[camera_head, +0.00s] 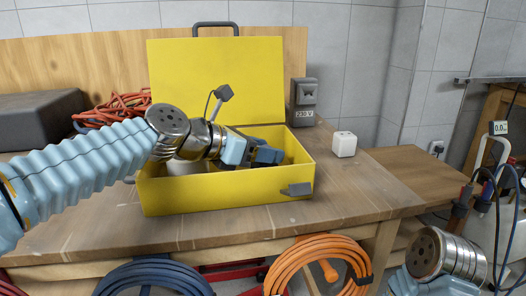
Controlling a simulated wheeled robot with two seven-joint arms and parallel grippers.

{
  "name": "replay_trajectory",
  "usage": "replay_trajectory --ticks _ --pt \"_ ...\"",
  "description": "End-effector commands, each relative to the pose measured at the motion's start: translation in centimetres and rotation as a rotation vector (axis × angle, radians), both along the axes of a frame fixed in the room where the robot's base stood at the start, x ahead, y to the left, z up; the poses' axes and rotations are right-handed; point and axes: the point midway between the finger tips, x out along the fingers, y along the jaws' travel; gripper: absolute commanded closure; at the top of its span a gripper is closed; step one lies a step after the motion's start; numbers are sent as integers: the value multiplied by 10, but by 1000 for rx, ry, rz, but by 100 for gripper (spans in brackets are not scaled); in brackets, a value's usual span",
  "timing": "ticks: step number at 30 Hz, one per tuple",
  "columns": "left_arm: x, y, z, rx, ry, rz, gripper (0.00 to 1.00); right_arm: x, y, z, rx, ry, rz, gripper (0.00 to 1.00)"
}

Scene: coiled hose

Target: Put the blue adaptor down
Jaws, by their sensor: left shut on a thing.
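My left gripper (254,151) reaches into the open yellow toolbox (225,197) on the wooden workbench. It is shut on the blue adaptor (268,156), a small dark blue block at its fingertips. The adaptor shows just inside the box opening, towards its right end. The box wall and the gripper hide its underside, so I cannot tell if it touches the box floor. Of my right arm only the wrist shows at the lower right; its gripper is out of view.
The toolbox lid (225,70) stands open behind my wrist. A white cube (343,144) stands right of the box, near a grey 230 V socket box (304,94). Orange cable (118,107) lies behind my arm. Coiled hoses (318,262) hang at the bench front. Bench right of the box is mostly clear.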

Motion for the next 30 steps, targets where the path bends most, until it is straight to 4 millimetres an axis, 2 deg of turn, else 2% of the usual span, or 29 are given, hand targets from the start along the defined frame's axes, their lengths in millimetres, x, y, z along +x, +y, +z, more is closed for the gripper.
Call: replay_trajectory --ticks 3,4,8,19,23,30 --pt "0 0 -3 -1 1 0 78 0 0 -2 0 0 0 57" --pt "0 0 -3 -1 1 0 43 0 0 -1 0 0 -1 57" --pt "0 0 -2 0 0 0 23 0 0 -1 0 0 -1 57" --pt "-1 3 2 1 -1 1 22 0 0 1 0 0 0 57" --pt "-12 20 12 -2 -3 4 22 0 0 2 1 1 0 57" --pt "-41 63 33 0 -3 3 22 -1 2 6 2 2 3 57"
